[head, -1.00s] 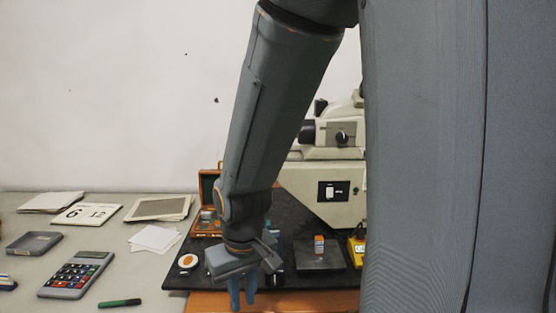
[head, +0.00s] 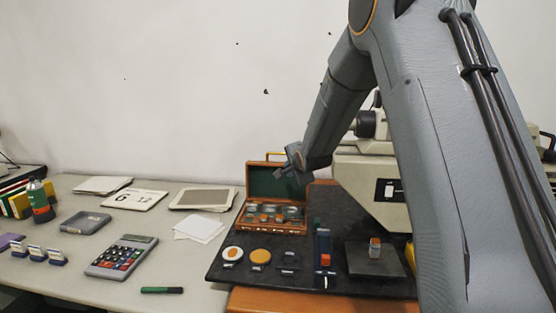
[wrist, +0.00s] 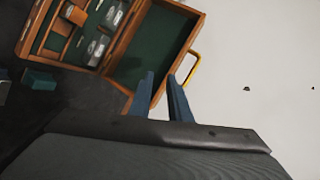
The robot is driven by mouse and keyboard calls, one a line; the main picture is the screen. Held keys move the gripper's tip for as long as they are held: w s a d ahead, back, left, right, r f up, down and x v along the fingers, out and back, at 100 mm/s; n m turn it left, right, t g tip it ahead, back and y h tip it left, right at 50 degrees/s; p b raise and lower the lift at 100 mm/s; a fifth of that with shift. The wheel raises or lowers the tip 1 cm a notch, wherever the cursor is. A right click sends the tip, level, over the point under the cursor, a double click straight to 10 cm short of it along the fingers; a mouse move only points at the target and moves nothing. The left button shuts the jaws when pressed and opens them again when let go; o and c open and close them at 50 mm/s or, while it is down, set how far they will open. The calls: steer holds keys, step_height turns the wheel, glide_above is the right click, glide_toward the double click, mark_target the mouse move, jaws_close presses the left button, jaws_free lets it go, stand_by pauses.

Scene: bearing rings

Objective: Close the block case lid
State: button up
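The block case (head: 250,222) is a brown wooden box standing open on the black mat, with small blocks in its compartments. Its lid (head: 262,182) stands up at the back, showing a green lining; a yellow handle shows above it. In the wrist view the lid (wrist: 145,50) is at upper middle, with the yellow handle (wrist: 191,69) at its edge. My gripper (head: 280,173) is by the lid's upper right part. In the wrist view my gripper (wrist: 162,82) has two blue fingers apart with nothing between them, overlapping the lid's edge. Whether they touch it I cannot tell.
A beige instrument (head: 372,180) stands right of the case. A calculator (head: 121,257) lies left.

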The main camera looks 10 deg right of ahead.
mark_target(278, 154)
steer(key=shift+w+a+r+m+t+y+p, duration=0.2)
steer(key=shift+w+m+t, duration=0.35)
steer(key=shift+w, duration=2)
steer(key=shift+w+a+r+m+t+y+p, duration=0.15)
steer(key=shift+w+a+m+t, duration=0.35)
steer(key=shift+w, duration=2.1)
steer(key=shift+w+m+t+y+p, duration=0.15)
steer(key=shift+w+m+t, duration=0.4)
steer(key=shift+w, duration=2)
steer(key=shift+c, duration=0.3)
jaws_close()
